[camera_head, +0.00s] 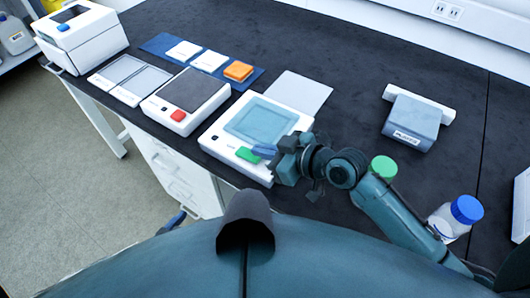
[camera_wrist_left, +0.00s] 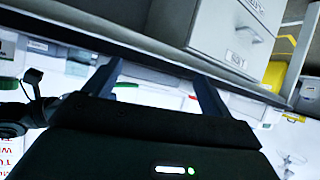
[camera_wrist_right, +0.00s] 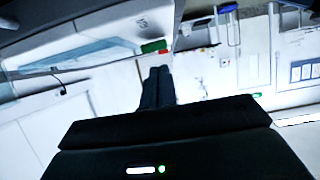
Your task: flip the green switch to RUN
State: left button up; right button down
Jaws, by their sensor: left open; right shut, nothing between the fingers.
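The green switch (camera_head: 247,155) is on the front edge of a white device with a blue-grey screen (camera_head: 262,121). My right gripper (camera_head: 264,150) is shut and empty, with its fingertips right beside the switch and partly over it. I cannot tell whether they touch. In the right wrist view the green switch (camera_wrist_right: 153,46) shows just beyond the closed fingertips (camera_wrist_right: 158,70), with a small red part beside it. Its label is too small to read. My left gripper (camera_wrist_left: 158,78) is open and empty, low in front of the bench; its tip shows at the head view's lower left (camera_head: 174,221).
A white device with a red button (camera_head: 177,115) stands left of the screen device. A blue mat (camera_head: 160,43) holds white and orange squares behind. A green-capped item (camera_head: 384,167) and a blue-capped bottle (camera_head: 450,218) stand near my right arm. A grey block (camera_head: 412,122) stands at right.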

jog(key=shift+d+f, duration=0.1)
jog(key=shift+f, duration=0.5)
jog(key=f+b, duration=0.1)
jog(key=b, duration=0.2)
jog(key=shift+s+d+f+y, duration=0.1)
jog(key=shift+f+y, duration=0.25)
jog(key=shift+y, duration=0.05)
jog(key=shift+f+t+b, duration=0.15)
jog(key=shift+t+b, duration=0.15)
jog(key=shift+b, duration=0.55)
jog(key=shift+r, duration=0.35)
jog(key=shift+p, duration=0.3)
jog(key=shift+r+p, duration=0.8)
jog(key=shift+r, duration=0.1)
pick_arm(q)
jog(key=shift+d+f+n, duration=0.15)
jog(key=shift+f+n, duration=0.25)
jog(key=shift+f, duration=0.15)
